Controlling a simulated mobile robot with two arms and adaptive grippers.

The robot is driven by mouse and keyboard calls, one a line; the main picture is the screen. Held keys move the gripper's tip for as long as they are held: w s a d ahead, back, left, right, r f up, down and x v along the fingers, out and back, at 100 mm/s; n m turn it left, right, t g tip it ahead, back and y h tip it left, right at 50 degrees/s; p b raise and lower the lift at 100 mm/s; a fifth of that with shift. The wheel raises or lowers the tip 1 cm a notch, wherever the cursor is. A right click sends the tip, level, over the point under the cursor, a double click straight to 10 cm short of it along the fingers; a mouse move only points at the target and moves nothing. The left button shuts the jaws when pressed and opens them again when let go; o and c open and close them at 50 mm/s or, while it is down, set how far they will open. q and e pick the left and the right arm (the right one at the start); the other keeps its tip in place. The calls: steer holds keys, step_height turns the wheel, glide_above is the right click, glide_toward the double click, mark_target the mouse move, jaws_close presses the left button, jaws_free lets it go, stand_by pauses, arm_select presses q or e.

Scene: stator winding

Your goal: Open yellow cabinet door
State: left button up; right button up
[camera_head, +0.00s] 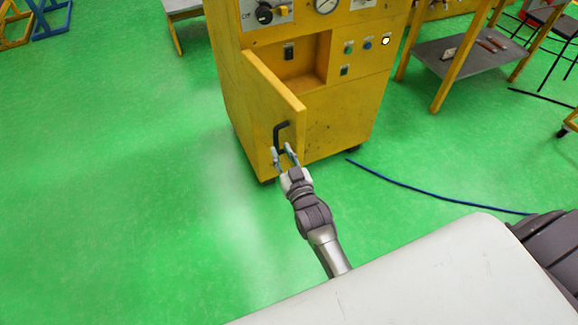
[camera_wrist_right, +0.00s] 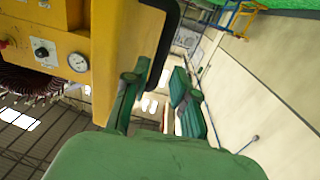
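The yellow cabinet (camera_head: 345,105) stands on the green floor. Its yellow door (camera_head: 262,100) is partly open, its free edge swung out toward me, and the recess (camera_head: 305,65) behind it shows. A black handle (camera_head: 282,132) sits on the door near that edge. My right gripper (camera_head: 284,156) is at the handle's lower end, its two fingers apart. In the right wrist view the handle (camera_wrist_right: 168,45) lies near the open fingers (camera_wrist_right: 158,98), closer to the left one. I cannot tell whether they touch. My left gripper is not in view.
A grey-topped yellow table (camera_head: 440,55) stands right of the cabinet. A blue cable (camera_head: 430,192) lies on the floor. A grey bench (camera_head: 183,8) stands at the back. The floor left of the door is clear.

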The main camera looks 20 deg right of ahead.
steer(key=s, duration=0.6)
steer(key=shift+s, duration=0.25)
steer(key=shift+a, duration=0.1)
